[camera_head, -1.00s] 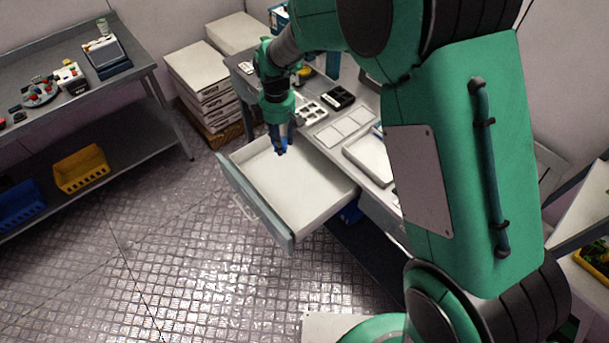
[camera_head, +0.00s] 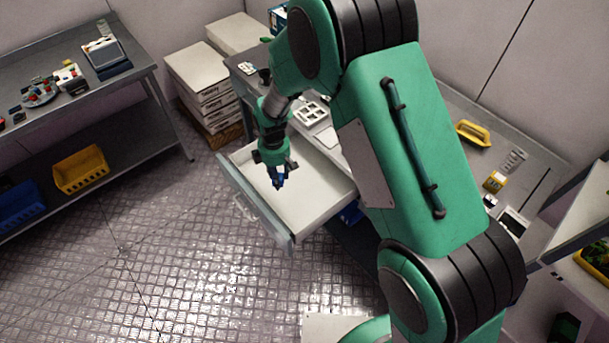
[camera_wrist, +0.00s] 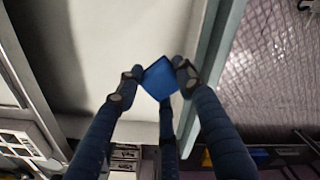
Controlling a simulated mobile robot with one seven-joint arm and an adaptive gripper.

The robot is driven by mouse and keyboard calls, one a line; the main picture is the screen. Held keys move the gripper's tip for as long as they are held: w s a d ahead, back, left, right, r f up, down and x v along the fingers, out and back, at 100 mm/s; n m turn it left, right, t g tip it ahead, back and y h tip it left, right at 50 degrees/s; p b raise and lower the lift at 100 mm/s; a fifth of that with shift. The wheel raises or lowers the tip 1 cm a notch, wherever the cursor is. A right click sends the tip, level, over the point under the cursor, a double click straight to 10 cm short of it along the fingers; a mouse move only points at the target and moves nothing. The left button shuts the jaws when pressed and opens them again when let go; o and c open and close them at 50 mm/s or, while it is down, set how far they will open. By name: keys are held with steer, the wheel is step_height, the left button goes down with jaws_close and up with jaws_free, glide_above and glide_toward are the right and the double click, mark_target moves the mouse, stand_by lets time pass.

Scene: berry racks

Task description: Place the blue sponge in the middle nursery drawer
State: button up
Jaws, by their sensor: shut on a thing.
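The blue sponge (camera_wrist: 160,78) is pinched between the fingertips of my gripper (camera_wrist: 156,84) in the wrist view. In the head view my gripper (camera_head: 278,180) is over the open drawer (camera_head: 308,200), with the blue sponge (camera_head: 279,184) small at its tips. The drawer is pulled out from the workbench (camera_head: 460,110) and has a pale, empty-looking floor. In the wrist view the sponge lies over the drawer floor, close to the drawer's grey front wall (camera_wrist: 208,60). I cannot tell whether the sponge touches the floor.
A yellow-handled tool (camera_head: 473,132) and a small yellow item (camera_head: 495,181) lie on the workbench. White boxes (camera_head: 200,75) are stacked behind the drawer. A side table (camera_head: 120,75) stands at the left, with a yellow bin (camera_head: 82,168) on its lower shelf. The floor before the drawer is clear.

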step_height(320, 180, down, 11)
steer(key=shift+r, duration=0.15)
stand_by(0.4)
steer(key=b, duration=0.1)
glide_above(267, 174)
steer(key=shift+f, duration=0.75)
steer(key=shift+f, duration=1.7)
steer(key=shift+f+b, duration=0.2)
steer(key=shift+b, duration=0.15)
